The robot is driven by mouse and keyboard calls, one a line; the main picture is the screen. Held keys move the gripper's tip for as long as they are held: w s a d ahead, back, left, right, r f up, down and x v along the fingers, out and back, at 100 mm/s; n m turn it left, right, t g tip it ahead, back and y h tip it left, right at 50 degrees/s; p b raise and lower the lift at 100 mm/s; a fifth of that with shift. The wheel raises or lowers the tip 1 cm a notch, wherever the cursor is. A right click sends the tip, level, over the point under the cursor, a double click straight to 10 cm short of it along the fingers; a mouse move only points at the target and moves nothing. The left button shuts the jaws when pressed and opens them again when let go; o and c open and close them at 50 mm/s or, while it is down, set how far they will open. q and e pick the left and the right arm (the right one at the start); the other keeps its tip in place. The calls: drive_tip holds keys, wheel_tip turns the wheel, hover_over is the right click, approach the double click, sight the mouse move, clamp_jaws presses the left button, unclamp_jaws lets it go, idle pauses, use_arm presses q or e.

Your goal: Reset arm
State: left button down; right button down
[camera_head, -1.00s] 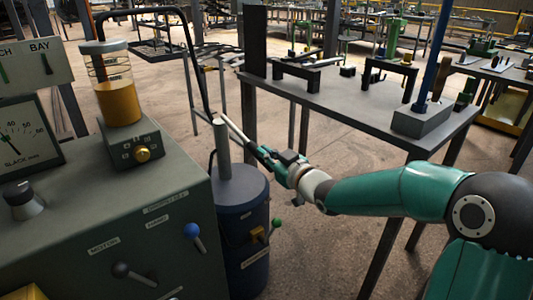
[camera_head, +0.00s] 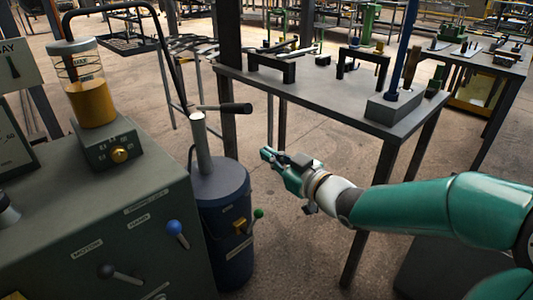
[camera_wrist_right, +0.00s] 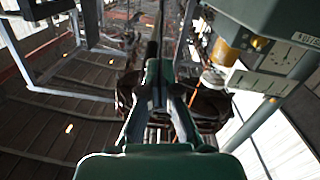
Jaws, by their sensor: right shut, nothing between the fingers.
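My right arm enters from the right in the head view. Its green and dark right gripper (camera_head: 266,153) hangs over the floor between the blue drum and the grey table. It is shut and empty, pointing left, apart from the drum's hand lever. The right wrist view shows its fingers (camera_wrist_right: 158,92) close together, with blurred surroundings beyond. The hand lever (camera_head: 228,108) sticks out to the right from the grey post atop the blue drum (camera_head: 221,220). My left gripper is not in view.
A grey-green cabinet (camera_head: 95,240) with knobs and levers fills the lower left, carrying a spring cylinder (camera_head: 91,93) with amber contents. The grey table (camera_head: 335,100) at the upper right holds black brackets and a block (camera_head: 394,107) with a blue post. Bare floor lies between drum and table.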

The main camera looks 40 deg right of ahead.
drive_tip(key=shift+a, duration=0.1)
idle(0.6)
drive_tip(key=w+a+f+g+y, duration=0.1)
drive_tip(key=a+f+g, duration=0.1)
drive_tip(key=a+f, duration=0.5)
drive_tip(key=w+a+f+m+g+y, duration=0.1)
drive_tip(key=a+f+g+y, duration=0.15)
drive_tip(key=f, duration=0.85)
drive_tip(key=w+a+f+g+y, duration=0.1)
drive_tip(key=a+f+g, duration=0.1)
drive_tip(key=a+f, duration=0.5)
drive_tip(key=s+a+f+m+g, duration=0.2)
drive_tip(key=s+a+f+g, duration=0.25)
drive_tip(key=s+f, duration=0.6)
drive_tip(key=s+a+f+m+g, duration=0.1)
drive_tip(key=s+a+f+g, duration=0.35)
drive_tip(key=s+f, duration=0.55)
wheel_tip(320, 180, up, 26)
drive_tip(key=d+g+p, duration=0.1)
drive_tip(key=p, duration=2.6)
drive_tip(key=shift+s+r+h+p, duration=0.15)
drive_tip(key=shift+r+h+p, duration=0.05)
drive_tip(key=shift+h+p, duration=0.25)
drive_tip(key=shift+d, duration=0.1)
